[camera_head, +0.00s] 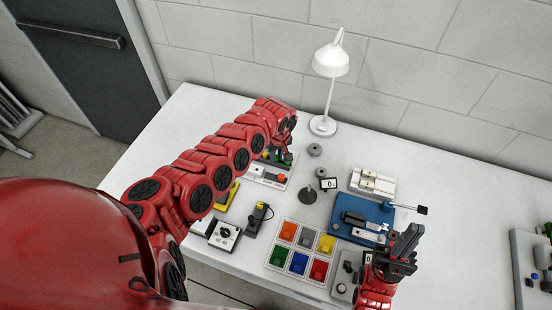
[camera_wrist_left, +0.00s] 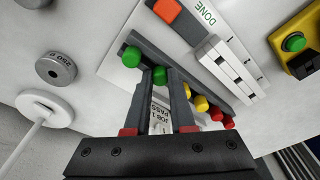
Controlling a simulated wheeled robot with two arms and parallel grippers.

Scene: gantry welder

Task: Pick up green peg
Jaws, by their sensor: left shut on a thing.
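In the left wrist view a green peg (camera_wrist_left: 160,75) sits between the fingertips of my left gripper (camera_wrist_left: 163,80), which is shut on it. Another green peg (camera_wrist_left: 131,56) is beside it at the end of a dark rack (camera_wrist_left: 220,100). Yellow pegs (camera_wrist_left: 200,103) and red pegs (camera_wrist_left: 228,122) line the rack. Whether the held peg is clear of the rack cannot be told. In the head view my left gripper (camera_head: 276,152) is over the peg board, partly hidden by its arm. My right gripper (camera_head: 402,248) is above the right-front table, its finger gap unclear.
A colour button panel (camera_head: 300,250), a blue device (camera_head: 362,220) and a white lamp (camera_head: 323,125) stand on the table. A grey weight (camera_wrist_left: 55,68) lies beside the peg board. The back right of the table (camera_head: 440,150) is clear.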

